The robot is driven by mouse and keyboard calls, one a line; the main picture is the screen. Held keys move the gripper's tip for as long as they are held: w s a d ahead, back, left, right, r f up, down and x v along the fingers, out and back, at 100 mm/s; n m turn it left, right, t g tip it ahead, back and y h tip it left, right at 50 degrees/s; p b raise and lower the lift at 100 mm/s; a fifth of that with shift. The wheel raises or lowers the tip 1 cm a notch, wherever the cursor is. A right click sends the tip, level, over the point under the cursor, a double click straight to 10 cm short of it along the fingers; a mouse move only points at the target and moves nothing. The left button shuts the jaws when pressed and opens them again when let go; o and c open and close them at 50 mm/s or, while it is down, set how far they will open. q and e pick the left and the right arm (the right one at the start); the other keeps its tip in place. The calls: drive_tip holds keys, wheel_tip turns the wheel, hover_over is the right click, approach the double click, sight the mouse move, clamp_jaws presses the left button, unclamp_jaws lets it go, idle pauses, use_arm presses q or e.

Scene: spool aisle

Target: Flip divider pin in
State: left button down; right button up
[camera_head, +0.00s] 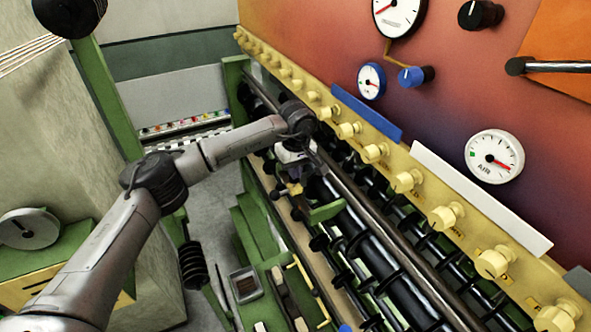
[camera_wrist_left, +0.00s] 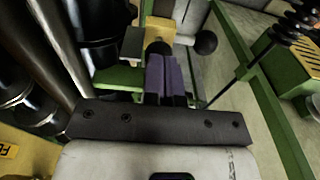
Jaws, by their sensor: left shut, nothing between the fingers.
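My left gripper (camera_head: 290,188) is over the green machine frame, beside the dark rollers. In the left wrist view its purple fingers (camera_wrist_left: 166,80) are together with nothing between them. A black round knob (camera_wrist_left: 157,47) is just beyond the fingertips; I cannot tell whether they touch it. A green tab (camera_wrist_left: 120,78) and a grey block (camera_wrist_left: 132,42) are beside the fingers. A black ball (camera_wrist_left: 205,42) is on the other side. I cannot tell for certain which part is the divider pin. My right gripper is not in view.
Long dark rollers (camera_head: 376,245) run along the machine beneath a yellow rail (camera_head: 425,190) with several cream knobs. A red-orange panel (camera_head: 450,95) with gauges stands behind. Grey floor (camera_head: 207,215) is open left of the machine. A green post (camera_head: 108,85) stands at left.

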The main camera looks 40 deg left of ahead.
use_arm(q)
wheel_tip(320, 180, up, 4)
drive_tip(key=shift+r+p, duration=0.15)
drive_tip(key=shift+p, duration=0.7)
wheel_tip(320, 180, up, 9)
drive_tip(key=b, duration=0.3)
drive_tip(key=shift+d+b, duration=0.3)
drive_tip(key=shift+d, duration=0.05)
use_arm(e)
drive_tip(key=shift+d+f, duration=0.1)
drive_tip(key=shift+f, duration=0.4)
use_arm(q)
drive_tip(key=shift+s, duration=0.1)
